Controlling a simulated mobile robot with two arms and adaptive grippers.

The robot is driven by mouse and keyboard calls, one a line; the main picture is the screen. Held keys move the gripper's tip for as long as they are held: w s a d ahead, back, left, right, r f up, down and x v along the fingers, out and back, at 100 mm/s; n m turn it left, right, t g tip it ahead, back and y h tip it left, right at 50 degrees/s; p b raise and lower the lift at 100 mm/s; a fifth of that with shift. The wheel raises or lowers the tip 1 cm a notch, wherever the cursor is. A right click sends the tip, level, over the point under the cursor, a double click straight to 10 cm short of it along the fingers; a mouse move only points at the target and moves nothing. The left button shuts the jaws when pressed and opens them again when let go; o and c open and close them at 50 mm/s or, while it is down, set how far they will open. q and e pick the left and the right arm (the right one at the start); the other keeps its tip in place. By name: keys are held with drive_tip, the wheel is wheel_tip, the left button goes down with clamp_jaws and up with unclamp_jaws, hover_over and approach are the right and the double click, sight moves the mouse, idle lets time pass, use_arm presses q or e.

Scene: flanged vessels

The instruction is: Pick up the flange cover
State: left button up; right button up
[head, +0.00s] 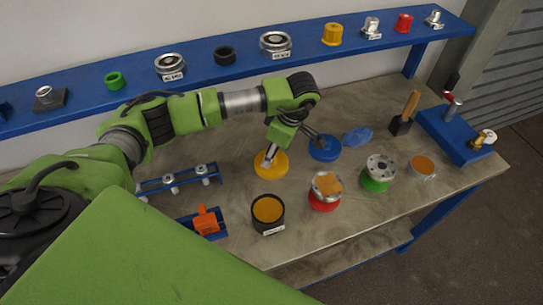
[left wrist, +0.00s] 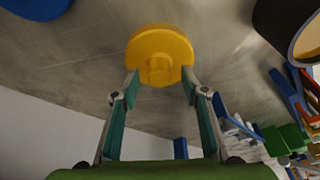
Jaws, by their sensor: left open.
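A yellow round flange cover (head: 270,166) lies flat on the grey workbench, left of a blue disc. In the left wrist view the yellow cover (left wrist: 160,45) shows a raised grip in its middle. My left gripper (head: 269,153) is over the yellow cover, pointing down at it. In the left wrist view the fingers of this gripper (left wrist: 160,82) are open, one at each side of the raised grip. Nothing is between the fingertips that I can see as held. Whether they touch the cover I cannot tell. My right gripper is not in view.
A blue disc (head: 323,149) lies right of the cover. A black pot (head: 267,213), a red-based vessel (head: 325,192) and a green-based flanged vessel (head: 378,174) stand in front. A blue rack (head: 179,180) is at left. A blue shelf (head: 197,86) runs behind.

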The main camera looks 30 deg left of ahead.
use_arm(q)
drive_tip(key=shift+a+f, duration=0.15)
drive_tip(key=shift+f, duration=0.5)
clamp_jaws()
drive_tip(key=shift+r, duration=0.15)
